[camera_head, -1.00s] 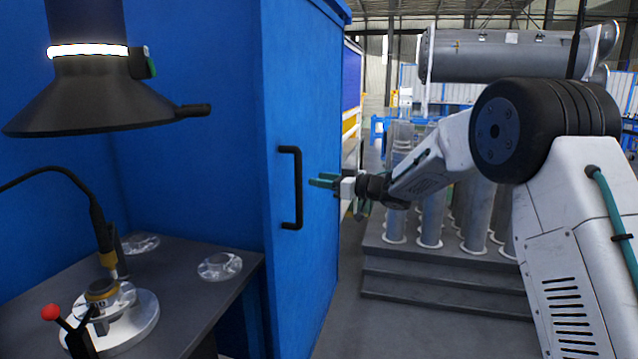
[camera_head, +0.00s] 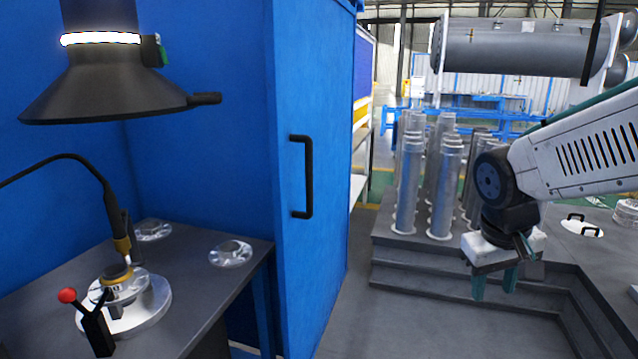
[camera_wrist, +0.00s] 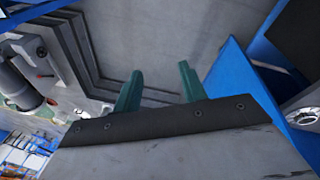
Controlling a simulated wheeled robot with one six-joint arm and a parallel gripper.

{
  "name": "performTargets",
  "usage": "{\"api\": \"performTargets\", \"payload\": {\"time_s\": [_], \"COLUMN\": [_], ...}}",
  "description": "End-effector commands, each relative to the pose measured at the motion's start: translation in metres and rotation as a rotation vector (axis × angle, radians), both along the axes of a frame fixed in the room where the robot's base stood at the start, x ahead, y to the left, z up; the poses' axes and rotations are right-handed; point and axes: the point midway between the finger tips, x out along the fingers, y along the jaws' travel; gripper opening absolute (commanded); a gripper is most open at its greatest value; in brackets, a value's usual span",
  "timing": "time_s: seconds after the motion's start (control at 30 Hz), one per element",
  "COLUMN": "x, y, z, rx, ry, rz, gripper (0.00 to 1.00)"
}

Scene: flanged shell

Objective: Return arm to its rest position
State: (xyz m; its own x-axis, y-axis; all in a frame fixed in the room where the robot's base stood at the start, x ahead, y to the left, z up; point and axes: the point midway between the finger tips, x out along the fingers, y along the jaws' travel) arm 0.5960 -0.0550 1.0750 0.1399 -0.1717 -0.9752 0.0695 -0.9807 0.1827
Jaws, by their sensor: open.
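My gripper (camera_head: 495,283) hangs at the right of the head view, in front of the grey steps, with its green fingers pointing down. The fingers are apart and nothing is between them. In the wrist view my gripper (camera_wrist: 158,85) shows two separate green fingers over bare grey floor. My white arm reaches in from the right edge of the head view, bent down at the black wrist joint.
A blue cabinet (camera_head: 318,262) with a black handle (camera_head: 308,176) stands left of my gripper. A dark workbench (camera_head: 200,290) holds flanged parts (camera_head: 230,253) under a black hood (camera_head: 100,90). Upright metal tubes (camera_head: 408,185) stand on the stepped platform (camera_head: 400,255). Floor between is clear.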

Motion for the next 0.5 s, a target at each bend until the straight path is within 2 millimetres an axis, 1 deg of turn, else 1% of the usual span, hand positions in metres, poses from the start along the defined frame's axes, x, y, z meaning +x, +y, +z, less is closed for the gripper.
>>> {"api": "performTargets", "payload": {"time_s": [0.03,0.07,0.1,0.2,0.3,0.4,0.5], "x": [-0.034,-0.053,-0.076,-0.126,-0.158,-0.171,-0.175], "y": [0.003,0.005,0.009,0.018,0.025,0.026,0.025], "z": [0.004,0.005,0.006,0.007,0.009,0.013,0.019], "rx": [0.026,0.044,0.066,0.123,0.165,0.181,0.181], "ry": [0.043,0.069,0.100,0.149,0.140,0.090,0.047], "rz": [-0.015,-0.023,-0.032,-0.051,-0.068,-0.073,-0.073], "gripper": [0.42,0.42,0.42,0.42,0.42,0.42,0.42]}}
